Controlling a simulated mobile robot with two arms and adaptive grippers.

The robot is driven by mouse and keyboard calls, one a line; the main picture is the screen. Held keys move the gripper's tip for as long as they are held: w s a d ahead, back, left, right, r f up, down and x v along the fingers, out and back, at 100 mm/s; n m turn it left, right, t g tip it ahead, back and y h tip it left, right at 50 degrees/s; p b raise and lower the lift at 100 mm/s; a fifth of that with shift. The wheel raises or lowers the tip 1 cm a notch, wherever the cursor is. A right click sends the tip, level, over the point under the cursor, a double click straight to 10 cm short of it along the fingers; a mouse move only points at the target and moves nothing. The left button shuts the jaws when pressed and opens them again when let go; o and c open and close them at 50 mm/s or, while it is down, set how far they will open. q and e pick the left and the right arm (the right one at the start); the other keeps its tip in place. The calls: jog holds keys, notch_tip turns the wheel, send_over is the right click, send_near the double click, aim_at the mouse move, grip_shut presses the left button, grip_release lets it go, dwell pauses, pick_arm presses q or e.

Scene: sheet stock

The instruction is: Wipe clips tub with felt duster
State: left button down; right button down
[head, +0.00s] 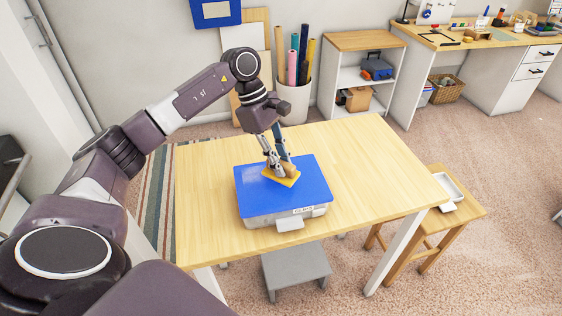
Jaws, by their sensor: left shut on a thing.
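The clips tub (312,184) is a light grey box with a blue lid and a small label on its front. It sits on the wooden table in the head view. The felt duster (288,181) has a yellow pad and a tan grip on top. My left gripper (280,168) comes down from above and is shut on the duster. The pad is at the blue lid, near its middle; whether it presses on it is hard to tell. My right gripper is not in view.
The wooden table (370,165) has free room to the right of the tub. A grey step stool (296,268) stands below the front edge. A wooden stool (462,212) with a white tray (450,189) stands at right. A bin of rolls (294,100) stands behind.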

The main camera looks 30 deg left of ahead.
pick_arm(q)
jog(key=shift+f+b, duration=0.95)
jog(key=shift+f, duration=0.25)
jog(key=shift+s+a+b, duration=0.2)
jog(key=shift+s+b, duration=0.15)
jog(key=shift+s, duration=0.45)
jog(key=shift+s+a+b, duration=0.15)
jog(key=shift+s+b, duration=0.15)
jog(key=shift+s, duration=0.5)
jog(key=shift+s+a+b, duration=0.2)
jog(key=shift+s+b, duration=0.15)
jog(key=shift+s, duration=0.45)
jog(key=s+b, duration=0.2)
jog(key=s, duration=0.1)
jog(key=shift+a+f, duration=0.15)
jog(key=shift+a, duration=0.2)
jog(key=shift+s+a+r+b, duration=0.1)
jog(key=shift+s+r+b, duration=0.1)
jog(key=shift+s+b, duration=0.35)
jog(key=shift+s, duration=0.1)
jog(key=shift+p, duration=0.3)
